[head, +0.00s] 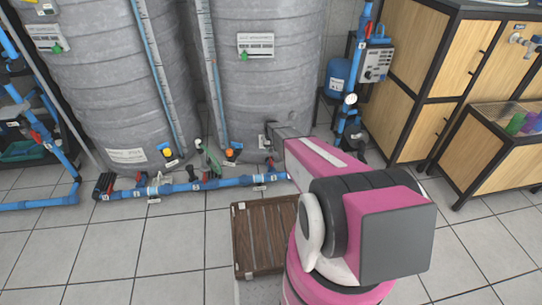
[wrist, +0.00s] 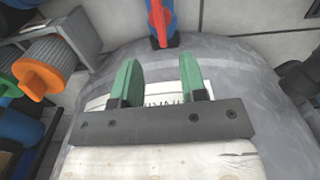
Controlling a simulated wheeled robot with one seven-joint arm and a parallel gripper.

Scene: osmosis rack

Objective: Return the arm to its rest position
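My gripper shows in the wrist view (wrist: 157,82) with its two green fingers apart and nothing between them. Behind the fingers is the grey curved wall of a tank (wrist: 220,72) with a white printed label (wrist: 150,98), partly hidden by the fingers and the dark gripper bar. In the head view my pink and black arm reaches forward from the lower right toward the base of the right grey tank (head: 265,80). I cannot tell whether the fingers touch the tank.
Blue pipes (head: 205,186) with valves run along the floor before the tanks. An orange knob (wrist: 42,70) and a red valve handle (wrist: 158,18) show near my gripper. A wooden crate (head: 262,240) lies left of my arm. Wooden cabinets (head: 415,75) stand right. Floor tiles at left are clear.

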